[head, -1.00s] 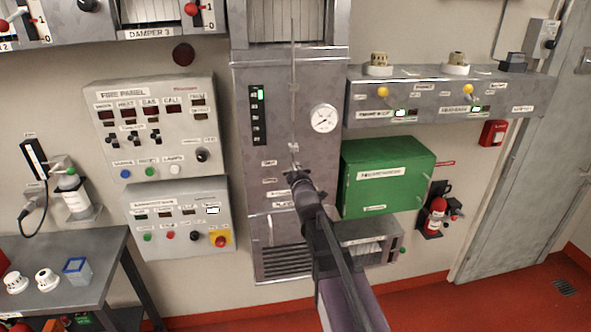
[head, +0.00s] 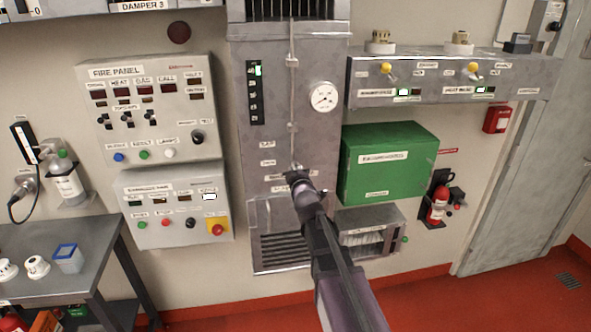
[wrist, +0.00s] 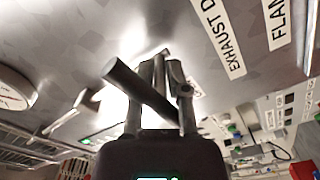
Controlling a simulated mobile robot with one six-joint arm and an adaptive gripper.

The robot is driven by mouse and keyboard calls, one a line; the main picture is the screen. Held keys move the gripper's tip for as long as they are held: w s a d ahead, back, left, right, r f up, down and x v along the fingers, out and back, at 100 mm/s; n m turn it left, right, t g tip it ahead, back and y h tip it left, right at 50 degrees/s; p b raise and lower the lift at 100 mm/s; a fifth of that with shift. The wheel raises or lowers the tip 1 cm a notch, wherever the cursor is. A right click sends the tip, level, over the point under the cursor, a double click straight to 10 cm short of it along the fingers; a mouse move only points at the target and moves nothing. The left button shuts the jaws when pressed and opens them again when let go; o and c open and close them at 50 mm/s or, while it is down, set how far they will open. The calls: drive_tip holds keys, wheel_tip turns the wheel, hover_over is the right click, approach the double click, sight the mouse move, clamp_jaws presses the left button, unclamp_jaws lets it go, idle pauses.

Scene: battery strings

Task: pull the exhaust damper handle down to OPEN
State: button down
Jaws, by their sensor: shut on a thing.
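The exhaust damper handle shows in the wrist view as a dark round bar (wrist: 135,84) that passes between my gripper's fingers. My gripper (head: 297,174) is shut on it, at the lower front of the grey duct (head: 285,110). In the head view my gripper and arm hide most of the handle. A thin vertical rod (head: 291,80) runs up the duct above it. The wrist view shows an EXHAUST D... label (wrist: 223,40). The louvre (head: 290,9) shows dark gaps.
A round gauge (head: 323,97) is on the duct to the right of the rod. A green box (head: 388,175) hangs close to my arm's right. A fire panel (head: 150,110) is on the left wall. A grey table (head: 85,235) stands at the lower left.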

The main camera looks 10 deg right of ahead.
drive_tip(key=shift+s+f, duration=0.2)
drive_tip(key=shift+f, duration=0.05)
drive_tip(key=c, duration=0.7)
unclamp_jaws()
drive_tip(key=shift+w, duration=0.1)
